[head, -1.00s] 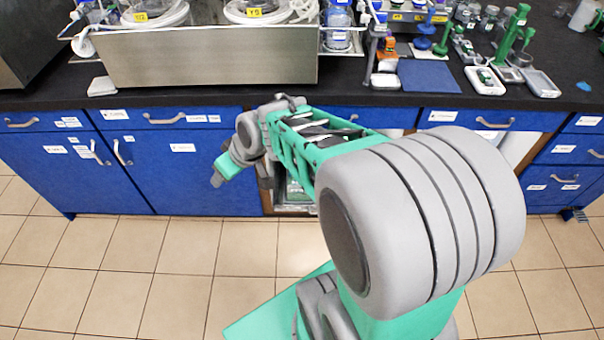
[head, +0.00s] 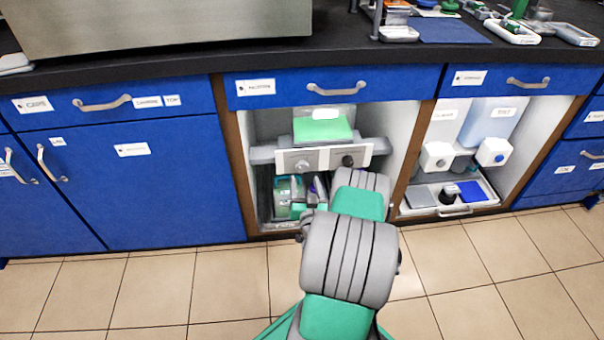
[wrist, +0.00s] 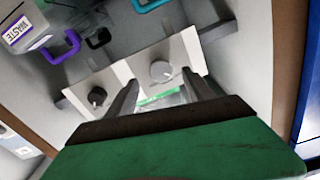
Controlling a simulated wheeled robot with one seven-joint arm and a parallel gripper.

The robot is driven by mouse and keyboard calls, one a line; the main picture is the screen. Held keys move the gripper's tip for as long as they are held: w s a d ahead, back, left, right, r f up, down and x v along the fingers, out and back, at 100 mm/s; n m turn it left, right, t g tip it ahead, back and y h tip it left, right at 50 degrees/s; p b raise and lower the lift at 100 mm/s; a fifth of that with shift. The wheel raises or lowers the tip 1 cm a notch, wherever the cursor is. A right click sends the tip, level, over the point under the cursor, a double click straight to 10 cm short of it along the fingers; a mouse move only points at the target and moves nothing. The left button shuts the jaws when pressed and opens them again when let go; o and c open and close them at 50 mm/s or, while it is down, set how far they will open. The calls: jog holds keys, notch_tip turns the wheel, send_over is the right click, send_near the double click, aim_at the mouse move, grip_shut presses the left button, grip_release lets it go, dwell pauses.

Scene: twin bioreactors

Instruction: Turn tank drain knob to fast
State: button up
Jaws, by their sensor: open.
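A white panel (head: 325,158) with two round knobs shows inside the open middle cabinet, below a clear tank with green contents (head: 322,129). The light grey knob (head: 302,165) is on the left and the black knob (head: 348,161) on the right. In the wrist view the order is reversed: the black knob (wrist: 97,96) is left and the light grey knob (wrist: 161,71) right. My gripper (wrist: 160,77) is open, its fingers on either side of the light grey knob in that picture. Contact cannot be told.
A container marked WASTE (wrist: 28,32) and a purple handle (wrist: 65,47) show near the panel. A teal item (head: 287,190) stands low in the cabinet. Wooden cabinet edges (head: 232,155) flank the opening. The right cabinet holds two tanks with white valve boxes (head: 438,156).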

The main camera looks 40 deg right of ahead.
aim_at(302, 170)
jog(key=shift+x, duration=2.7)
jog(key=shift+c, duration=0.2)
grip_shut()
